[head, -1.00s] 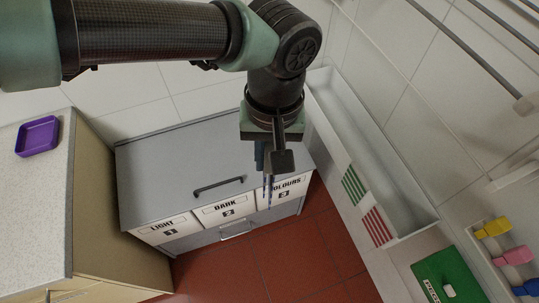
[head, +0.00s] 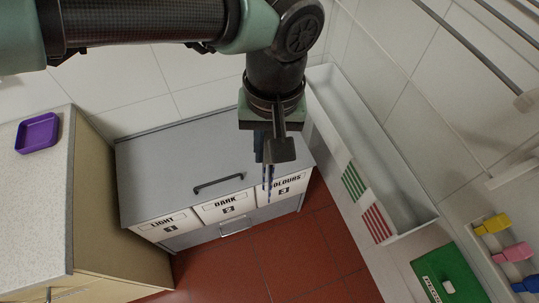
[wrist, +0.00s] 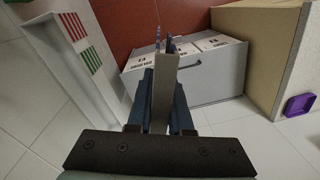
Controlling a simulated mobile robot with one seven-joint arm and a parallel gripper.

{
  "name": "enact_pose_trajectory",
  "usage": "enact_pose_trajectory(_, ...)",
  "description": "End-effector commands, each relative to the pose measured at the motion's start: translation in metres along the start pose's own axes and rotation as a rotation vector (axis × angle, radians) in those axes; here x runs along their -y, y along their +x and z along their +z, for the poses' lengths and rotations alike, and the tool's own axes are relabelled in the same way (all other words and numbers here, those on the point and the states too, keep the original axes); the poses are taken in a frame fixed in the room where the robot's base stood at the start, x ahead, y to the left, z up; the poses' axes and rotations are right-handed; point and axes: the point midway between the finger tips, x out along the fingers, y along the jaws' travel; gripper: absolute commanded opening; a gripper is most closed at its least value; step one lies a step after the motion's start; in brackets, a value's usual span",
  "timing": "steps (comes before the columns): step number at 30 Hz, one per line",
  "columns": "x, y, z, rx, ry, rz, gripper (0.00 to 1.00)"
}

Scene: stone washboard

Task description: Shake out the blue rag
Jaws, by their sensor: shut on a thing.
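My gripper (head: 267,158) hangs pointing down in front of the grey hamper cabinet in the head view, and it is shut. The blue rag (head: 268,182) hangs below the jaws as a narrow strip, seen nearly edge-on, in front of the drawer marked COLOURS. In the wrist view, my gripper (wrist: 164,75) reaches away from the camera. A thin bit of the blue rag (wrist: 158,38) shows past its tip. Most of the cloth is hidden by the fingers, and its folds are too small to make out.
The grey cabinet (head: 160,165) has fronts marked LIGHT, DARK and COLOURS. A counter (head: 45,200) with a purple tray (head: 38,133) stands left. A white trough (head: 345,118) runs along the right, with a green box (head: 447,275) and several coloured pegs nearby. Red floor below is clear.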

Motion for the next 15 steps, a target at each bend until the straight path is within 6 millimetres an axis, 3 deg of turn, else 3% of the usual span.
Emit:
enact_pose_trajectory(3,-0.006,0.062,0.003,0.010,0.005,0.005,0.00)
enact_pose_trajectory(9,-0.011,0.155,0.002,0.007,0.002,0.006,0.00)
enact_pose_trajectory(11,-0.011,0.165,0.001,0.002,0.002,0.005,0.00)
enact_pose_trajectory(15,-0.010,0.163,0.000,-0.001,0.002,0.003,0.00)
